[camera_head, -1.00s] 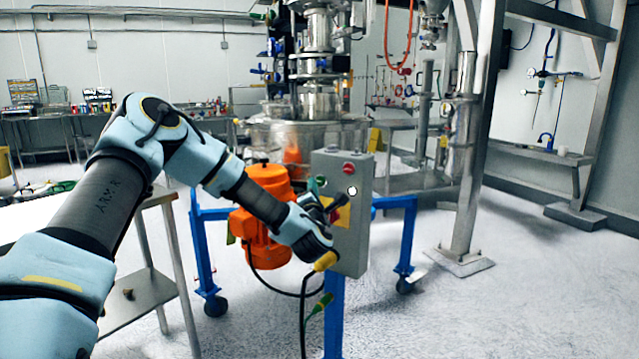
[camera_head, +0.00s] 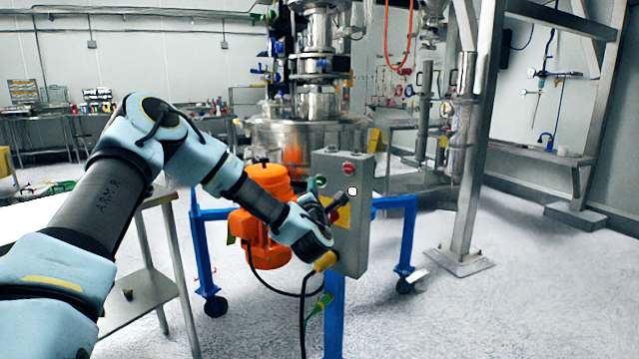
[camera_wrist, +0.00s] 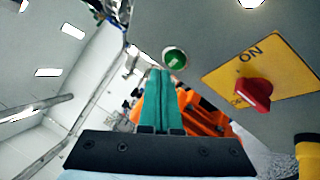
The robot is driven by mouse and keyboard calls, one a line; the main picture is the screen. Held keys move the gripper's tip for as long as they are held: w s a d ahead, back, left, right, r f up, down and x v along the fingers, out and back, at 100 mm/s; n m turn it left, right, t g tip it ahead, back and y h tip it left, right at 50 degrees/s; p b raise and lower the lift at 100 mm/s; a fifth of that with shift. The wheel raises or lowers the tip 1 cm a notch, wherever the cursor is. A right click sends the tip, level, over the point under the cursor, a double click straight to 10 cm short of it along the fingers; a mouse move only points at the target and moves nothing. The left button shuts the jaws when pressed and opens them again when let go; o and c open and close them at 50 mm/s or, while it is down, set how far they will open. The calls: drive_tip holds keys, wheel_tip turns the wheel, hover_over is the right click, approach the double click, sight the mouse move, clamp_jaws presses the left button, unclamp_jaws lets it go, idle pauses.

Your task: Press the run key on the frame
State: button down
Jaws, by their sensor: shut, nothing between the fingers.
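A grey control box (camera_head: 352,240) stands upright on a blue post in the head view. It carries a green button (camera_wrist: 174,58) near one edge, a red rotary switch (camera_wrist: 253,93) on a yellow ON plate, a white round part (camera_head: 352,190) and a red button (camera_head: 348,168). No label by the green button can be read. My gripper (camera_wrist: 159,72) is shut and empty, its green finger pads together. In the wrist view its tips lie just left of and below the green button; contact cannot be told. In the head view my wrist partly hides the box's left side.
An orange motor (camera_head: 262,215) hangs on the blue wheeled frame (camera_head: 410,235) behind the box. A cable with a yellow plug (camera_head: 325,261) hangs below my wrist. A steel table (camera_head: 140,295) stands at left. The floor to the right of the frame is open.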

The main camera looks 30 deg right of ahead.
drive_tip(key=shift+w+d+b, duration=0.2)
drive_tip(key=shift+d+b, duration=0.15)
drive_tip(key=shift+d, duration=0.05)
drive_tip(key=shift+w+d, duration=0.15)
drive_tip(key=shift+d, duration=0.25)
idle(0.8)
drive_tip(key=shift+a, duration=0.1)
drive_tip(key=shift+s+a+b, duration=0.35)
drive_tip(key=shift+a+b, duration=0.05)
drive_tip(key=shift+a, duration=0.3)
drive_tip(key=shift+a, duration=0.1)
drive_tip(key=a, duration=0.1)
drive_tip(key=s+a, duration=0.1)
drive_tip(key=a, duration=0.1)
drive_tip(key=s+a, duration=0.1)
drive_tip(key=shift+a, duration=0.2)
idle(0.9)
